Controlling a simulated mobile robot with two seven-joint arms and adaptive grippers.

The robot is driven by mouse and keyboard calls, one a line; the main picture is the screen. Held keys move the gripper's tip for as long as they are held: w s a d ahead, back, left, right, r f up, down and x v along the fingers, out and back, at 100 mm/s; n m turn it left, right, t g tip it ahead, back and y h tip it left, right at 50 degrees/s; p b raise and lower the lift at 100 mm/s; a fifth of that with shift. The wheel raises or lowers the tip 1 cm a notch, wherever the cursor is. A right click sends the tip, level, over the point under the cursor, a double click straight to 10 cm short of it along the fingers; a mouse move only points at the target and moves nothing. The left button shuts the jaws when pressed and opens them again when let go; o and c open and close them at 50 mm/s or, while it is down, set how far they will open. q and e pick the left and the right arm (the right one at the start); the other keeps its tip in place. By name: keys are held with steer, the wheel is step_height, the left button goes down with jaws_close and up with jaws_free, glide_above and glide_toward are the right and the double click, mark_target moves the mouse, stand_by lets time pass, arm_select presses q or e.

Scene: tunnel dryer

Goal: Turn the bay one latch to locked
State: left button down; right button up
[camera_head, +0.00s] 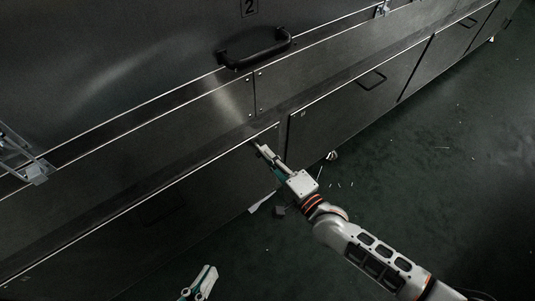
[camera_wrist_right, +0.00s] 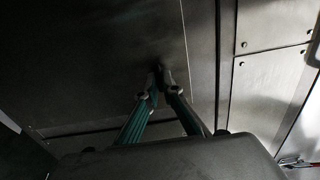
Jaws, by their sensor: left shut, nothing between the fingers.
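My right gripper (camera_head: 262,152) reaches to the upper right corner of the lower left grey panel (camera_head: 215,180). In the right wrist view the two green-and-dark fingers (camera_wrist_right: 159,82) converge, tips close together, at a small dark shape (camera_wrist_right: 158,68) on the panel face. I cannot tell whether this shape is the bay one latch, which way it is turned, or whether the fingers grip it. No bay one label is readable. My left gripper (camera_head: 206,282) is shut and empty at the bottom of the head view, apart from the panels.
A black bar handle (camera_head: 255,50) sticks out below the number 2 plate (camera_head: 249,7) on the upper panel. Another lower panel (camera_head: 350,95) with a handle lies to the right. The green floor (camera_head: 450,150) is open, with small pale scraps.

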steer(key=o, duration=0.3)
steer(key=shift+a, duration=0.1)
steer(key=shift+o, duration=0.2)
steer(key=v, duration=1.2)
